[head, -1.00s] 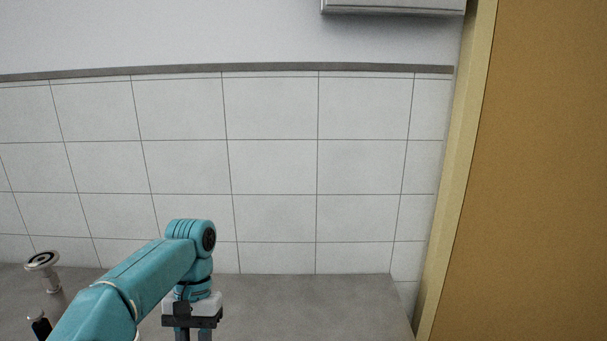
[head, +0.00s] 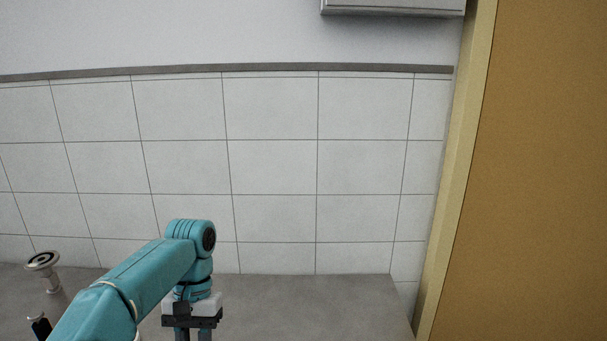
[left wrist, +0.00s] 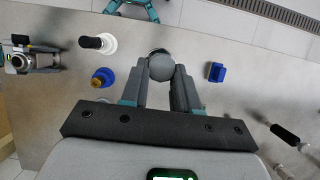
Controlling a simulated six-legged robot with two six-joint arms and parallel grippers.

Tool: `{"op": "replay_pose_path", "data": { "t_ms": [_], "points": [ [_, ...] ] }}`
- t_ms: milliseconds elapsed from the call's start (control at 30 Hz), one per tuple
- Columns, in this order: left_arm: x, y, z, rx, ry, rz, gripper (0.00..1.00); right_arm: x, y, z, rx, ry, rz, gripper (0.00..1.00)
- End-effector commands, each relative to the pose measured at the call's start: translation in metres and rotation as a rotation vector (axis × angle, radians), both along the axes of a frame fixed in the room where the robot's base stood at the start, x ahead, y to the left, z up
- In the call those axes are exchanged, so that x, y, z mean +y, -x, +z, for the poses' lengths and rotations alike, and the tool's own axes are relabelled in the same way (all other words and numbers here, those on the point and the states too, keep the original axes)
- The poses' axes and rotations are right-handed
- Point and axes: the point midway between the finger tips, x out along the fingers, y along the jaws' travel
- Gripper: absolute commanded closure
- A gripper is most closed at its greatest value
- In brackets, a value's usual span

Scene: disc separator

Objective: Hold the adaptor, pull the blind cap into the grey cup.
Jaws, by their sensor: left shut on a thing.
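My left gripper (head: 192,332) reaches down at the bottom of the head view, its fingertips cut off by the frame edge. In the left wrist view my left gripper (left wrist: 165,80) is shut on a grey round piece (left wrist: 161,67), seen from above between the fingertips. A darker part shows just beyond it. I cannot tell whether this piece is the adaptor, the blind cap or the grey cup. No other thing is clearly recognisable as one of these. My right gripper is in neither view.
On the grey worktop (left wrist: 75,125) stand a white piece with a black top (left wrist: 100,42), a blue and brass piece (left wrist: 103,77) and a small blue block (left wrist: 216,72). A metallic device (left wrist: 32,60) is left; a black-handled item (left wrist: 286,134) is right. A tiled wall (head: 270,165) stands behind.

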Motion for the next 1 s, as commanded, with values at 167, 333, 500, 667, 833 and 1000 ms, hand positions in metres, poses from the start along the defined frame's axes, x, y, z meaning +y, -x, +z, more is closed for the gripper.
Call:
{"op": "replay_pose_path", "data": {
  "t_ms": [167,333,500,667,833,1000],
  "points": [
    [0.0,0.0001,0.0001,0.0,0.0,0.0,1.0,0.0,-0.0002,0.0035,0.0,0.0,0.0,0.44],
    [0.0,0.0001,0.0001,0.0,0.0,0.0,1.0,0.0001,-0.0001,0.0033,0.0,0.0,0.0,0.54],
    [0.0,0.0001,0.0001,0.0,0.0,0.0,1.0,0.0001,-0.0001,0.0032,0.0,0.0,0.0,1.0],
    [0.0,0.0001,0.0001,0.0,0.0,0.0,1.0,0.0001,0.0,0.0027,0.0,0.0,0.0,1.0],
    [0.0,0.0,0.0001,0.0,0.0,0.0,1.0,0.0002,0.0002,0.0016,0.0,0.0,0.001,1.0],
    [0.0,0.0,0.0,0.0,0.0,0.0,1.0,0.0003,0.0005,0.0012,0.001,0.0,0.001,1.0]
  ]
}}
